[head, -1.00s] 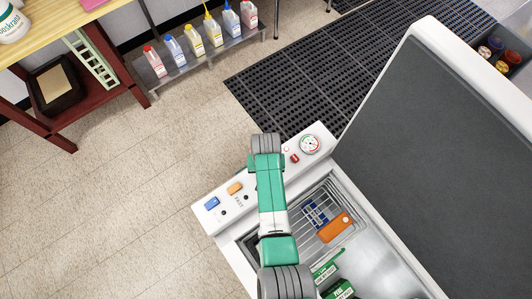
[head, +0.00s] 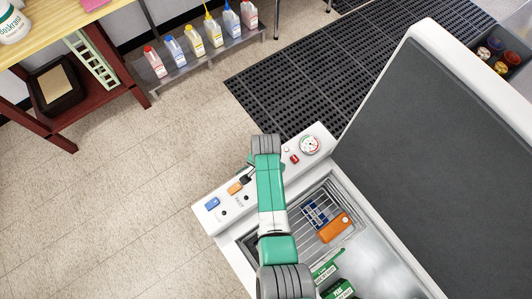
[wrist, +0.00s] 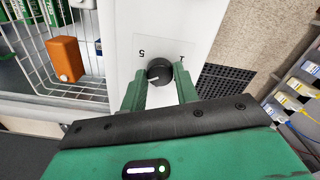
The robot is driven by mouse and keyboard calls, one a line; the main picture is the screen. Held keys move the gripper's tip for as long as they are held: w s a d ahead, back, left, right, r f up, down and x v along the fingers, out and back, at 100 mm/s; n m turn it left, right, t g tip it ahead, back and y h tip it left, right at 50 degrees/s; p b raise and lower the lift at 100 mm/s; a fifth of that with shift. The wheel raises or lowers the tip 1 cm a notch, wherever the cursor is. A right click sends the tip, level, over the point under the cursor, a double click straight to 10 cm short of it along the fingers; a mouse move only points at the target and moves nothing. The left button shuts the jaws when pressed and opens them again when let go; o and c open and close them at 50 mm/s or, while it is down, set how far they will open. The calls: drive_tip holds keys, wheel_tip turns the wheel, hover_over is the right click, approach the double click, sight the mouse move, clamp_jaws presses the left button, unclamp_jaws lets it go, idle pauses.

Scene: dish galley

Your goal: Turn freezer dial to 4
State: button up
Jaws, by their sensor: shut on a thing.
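The freezer dial (wrist: 160,71) is a round black knob on the freezer's white control panel (wrist: 165,28). My gripper (wrist: 159,76) is shut on the dial, with one green finger at each side of it. A pale mark shows on the knob's lower left. A printed 5 shows to the left above the dial and a 1 to the right. The other numbers are hidden or too small to read. In the head view the panel (head: 222,219) runs along the freezer's edge. There my arm covers the dial and my fingertips.
The open freezer holds a wire basket (head: 336,193) with an orange box (head: 334,227). The raised lid (head: 430,140) stands at the right.

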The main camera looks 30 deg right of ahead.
idle(0.4)
drive_tip(key=o, duration=1)
wheel_tip(320, 180, up, 8)
drive_tip(key=shift+f+p, duration=0.1)
drive_tip(key=shift+p, duration=0.25)
